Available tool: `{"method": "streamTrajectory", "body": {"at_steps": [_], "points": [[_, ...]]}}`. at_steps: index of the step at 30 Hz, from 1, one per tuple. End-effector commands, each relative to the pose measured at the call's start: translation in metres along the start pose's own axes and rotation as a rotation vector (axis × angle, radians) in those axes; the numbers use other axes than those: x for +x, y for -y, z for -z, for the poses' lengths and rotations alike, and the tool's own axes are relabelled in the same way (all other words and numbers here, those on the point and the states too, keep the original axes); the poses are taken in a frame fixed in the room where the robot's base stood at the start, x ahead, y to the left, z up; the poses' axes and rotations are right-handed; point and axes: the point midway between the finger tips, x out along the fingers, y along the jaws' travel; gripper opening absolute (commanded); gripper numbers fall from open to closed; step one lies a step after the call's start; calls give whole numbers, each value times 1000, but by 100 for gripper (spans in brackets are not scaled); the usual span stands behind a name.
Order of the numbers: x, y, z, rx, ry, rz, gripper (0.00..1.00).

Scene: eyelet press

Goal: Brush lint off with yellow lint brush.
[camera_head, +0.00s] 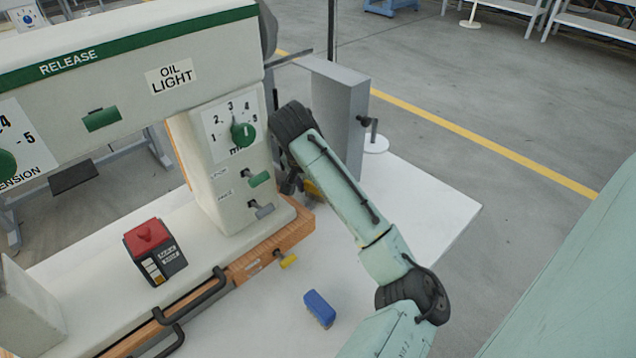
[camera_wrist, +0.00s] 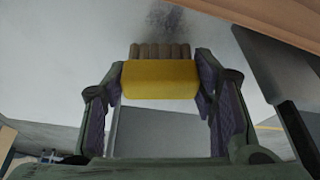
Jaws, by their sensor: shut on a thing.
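The yellow lint brush (camera_wrist: 160,80) sits between the two fingers of my gripper (camera_wrist: 158,92) in the wrist view, and the gripper is shut on it. Its tan bristles point away from the gripper toward a pale surface. A dark, smudged patch of lint (camera_wrist: 166,18) lies on that surface just beyond the bristles. I cannot tell whether the bristles touch it. In the head view, my arm hides most of the gripper beside the press, and only a bit of the yellow brush (camera_head: 312,188) shows.
The cream press (camera_head: 225,180) with dials and switches stands left of my arm, with a wooden edge (camera_head: 270,252) along its base. A grey upright panel (camera_head: 340,105) stands behind. A blue brush (camera_head: 319,309) lies on the white table (camera_head: 440,195). A red-topped box (camera_head: 155,252) sits on the press base.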

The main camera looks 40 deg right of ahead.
Motion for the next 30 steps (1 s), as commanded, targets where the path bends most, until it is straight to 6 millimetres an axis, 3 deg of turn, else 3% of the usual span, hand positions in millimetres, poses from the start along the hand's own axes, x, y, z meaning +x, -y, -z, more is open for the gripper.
{"method": "streamTrajectory", "body": {"at_steps": [1,19,30], "points": [[-2,10,-16,-46,-8,12,26],[-6,-22,-24,-49,-5,7,26],[-2,-1,-17,-47,-2,6,26]]}}
